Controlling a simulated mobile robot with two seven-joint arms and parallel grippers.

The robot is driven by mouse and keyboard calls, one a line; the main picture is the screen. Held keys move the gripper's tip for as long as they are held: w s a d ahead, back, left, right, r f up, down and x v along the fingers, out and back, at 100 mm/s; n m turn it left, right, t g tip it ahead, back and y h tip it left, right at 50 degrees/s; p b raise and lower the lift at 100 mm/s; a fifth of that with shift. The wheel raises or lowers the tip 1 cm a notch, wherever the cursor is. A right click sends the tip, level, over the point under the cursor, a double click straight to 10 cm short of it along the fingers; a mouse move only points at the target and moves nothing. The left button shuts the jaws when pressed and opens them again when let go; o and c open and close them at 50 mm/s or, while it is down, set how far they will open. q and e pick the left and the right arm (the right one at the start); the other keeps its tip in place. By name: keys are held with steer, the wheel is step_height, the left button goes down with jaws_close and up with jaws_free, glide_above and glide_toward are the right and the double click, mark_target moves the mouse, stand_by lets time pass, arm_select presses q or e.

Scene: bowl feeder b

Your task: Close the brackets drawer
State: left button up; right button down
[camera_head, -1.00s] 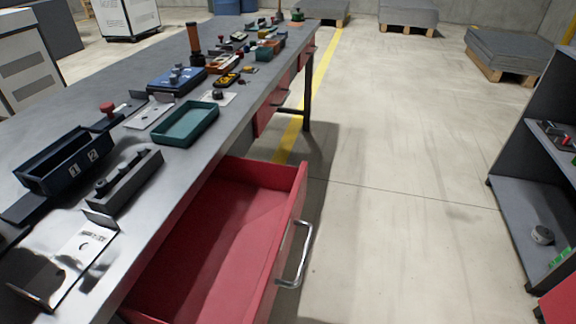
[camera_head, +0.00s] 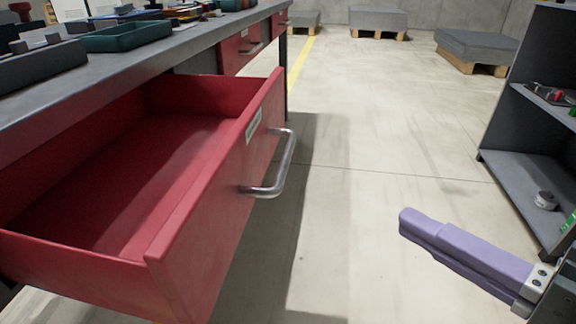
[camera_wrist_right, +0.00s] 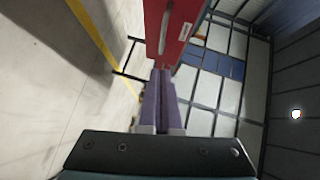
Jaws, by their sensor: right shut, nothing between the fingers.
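A red drawer (camera_head: 215,205) stands pulled out from under the grey workbench, and it looks empty inside. A metal handle (camera_head: 278,170) and a small label are on its front; the label is too small to read. My right gripper (camera_head: 408,222), with purple fingers, is shut and empty over the floor to the right of the drawer front, apart from the handle. In the right wrist view, its fingers (camera_wrist_right: 157,85) point toward a red panel (camera_wrist_right: 172,30) that looks like the drawer front. My left gripper is not in view.
The workbench (camera_head: 180,50) holds a green tray (camera_head: 127,36) and other small parts. More red drawers (camera_head: 240,48) further along are shut. A dark shelf unit (camera_head: 515,150) stands at the right. The floor between is clear.

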steer(key=s+a+b+x, duration=0.1)
steer(key=b+x, duration=0.4)
steer(key=x, duration=0.7)
steer(key=shift+a, duration=0.95)
steer(key=shift+w+f, duration=0.1)
